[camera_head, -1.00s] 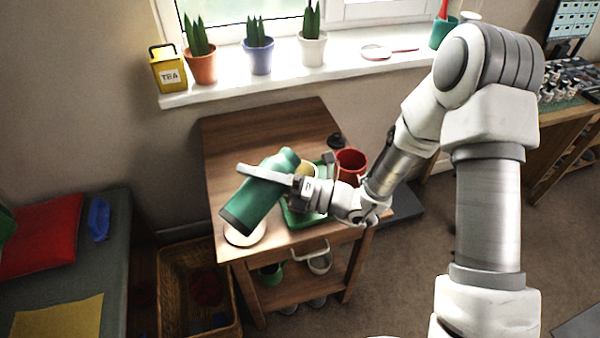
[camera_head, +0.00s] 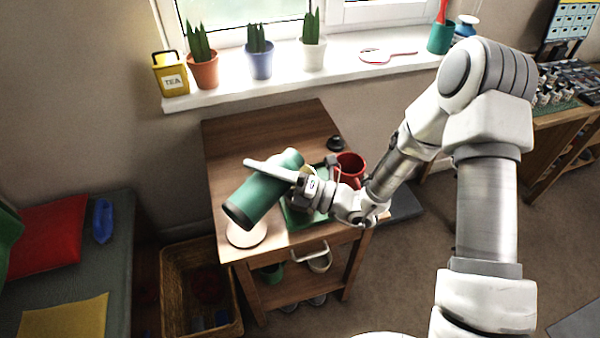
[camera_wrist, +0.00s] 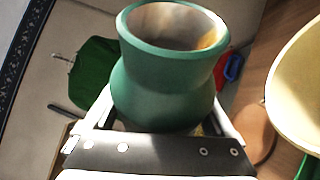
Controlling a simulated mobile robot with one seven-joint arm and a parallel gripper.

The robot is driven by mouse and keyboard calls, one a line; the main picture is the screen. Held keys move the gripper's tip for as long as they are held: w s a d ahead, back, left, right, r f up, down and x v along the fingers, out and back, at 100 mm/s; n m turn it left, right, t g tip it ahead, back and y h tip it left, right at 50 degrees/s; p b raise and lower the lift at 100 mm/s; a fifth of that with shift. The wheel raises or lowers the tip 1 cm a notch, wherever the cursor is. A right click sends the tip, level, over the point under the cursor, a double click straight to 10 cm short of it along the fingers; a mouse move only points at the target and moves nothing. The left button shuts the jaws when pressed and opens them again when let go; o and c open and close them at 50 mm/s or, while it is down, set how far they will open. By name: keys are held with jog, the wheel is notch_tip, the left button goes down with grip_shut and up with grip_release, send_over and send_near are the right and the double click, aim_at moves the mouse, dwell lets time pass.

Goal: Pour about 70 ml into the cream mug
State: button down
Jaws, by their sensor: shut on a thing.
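My gripper (camera_head: 264,172) is shut on a green flask (camera_head: 255,200) and holds it above the small wooden table. The flask is tilted, its mouth up toward the right and its base low at the left. In the wrist view the flask (camera_wrist: 160,90) is open, with a brownish patch inside its mouth; I cannot tell the liquid level. The cream mug (camera_wrist: 302,90) shows at the right edge of the wrist view, apart from the flask's rim. In the head view it is mostly hidden behind the flask and gripper. No stream is visible.
A green tray (camera_head: 293,216) lies under the gripper on the table (camera_head: 235,135). A red mug (camera_head: 351,164) and a black lid (camera_head: 336,142) stand at the right. A pale round disc (camera_head: 246,238) lies at the front left. The table's back left is clear.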

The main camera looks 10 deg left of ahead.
aim_at(253, 190)
jog(key=shift+s, duration=0.2)
jog(key=shift+s+a, duration=0.1)
jog(key=shift+s, duration=0.1)
jog(key=shift+s+m, duration=0.1)
jog(key=shift+m, duration=0.4)
dwell(1.4)
jog(key=n+b, duration=0.1)
jog(key=s+f+n+b, duration=0.1)
jog(key=f+b, duration=0.1)
jog(key=shift+s+a+f+n+g+h+b, duration=0.1)
jog(key=shift+s+a+n+g+h+b, duration=0.05)
jog(key=shift+a+n+g+h+b, duration=0.2)
jog(key=shift+d+r+n+p, duration=0.1)
jog(key=shift+r+n+p, duration=0.35)
jog(key=shift+r+p, duration=0.3)
jog(key=shift+f+h, duration=0.25)
jog(key=shift+r+n+p, duration=0.1)
jog(key=shift+n+p, duration=0.4)
jog(key=shift+w+n+h, duration=0.2)
jog(key=shift+n+h, duration=0.2)
